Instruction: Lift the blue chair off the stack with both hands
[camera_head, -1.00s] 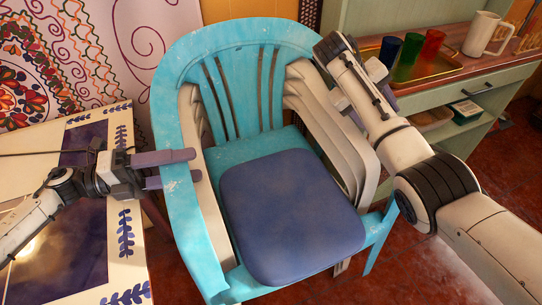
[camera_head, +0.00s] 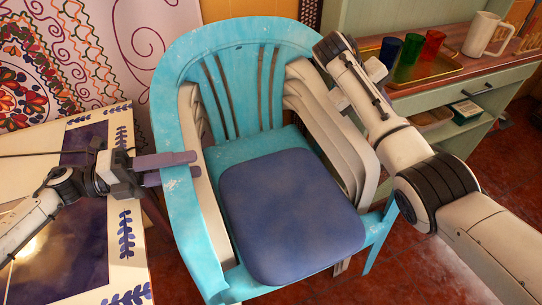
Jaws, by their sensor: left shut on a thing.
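The blue chair (camera_head: 180,215) stands on top of a stack of beige chairs (camera_head: 325,120), whose arms show inside its frame. A dark blue cushion (camera_head: 290,215) lies on its seat. My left gripper (camera_head: 182,167) is shut on the chair's left armrest, one finger above it and the other partly hidden by it. My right gripper (camera_head: 372,75) is at the chair's right side, near the upper right armrest. Its fingers are mostly hidden behind my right arm, so I cannot tell whether they touch the chair.
A patterned table (camera_head: 125,240) stands close on the left. A green cabinet (camera_head: 480,80) with a wooden top is at the back right. It holds a tray (camera_head: 440,70) with blue, green and red cups and a white mug (camera_head: 482,34). Red tiled floor is clear at lower right.

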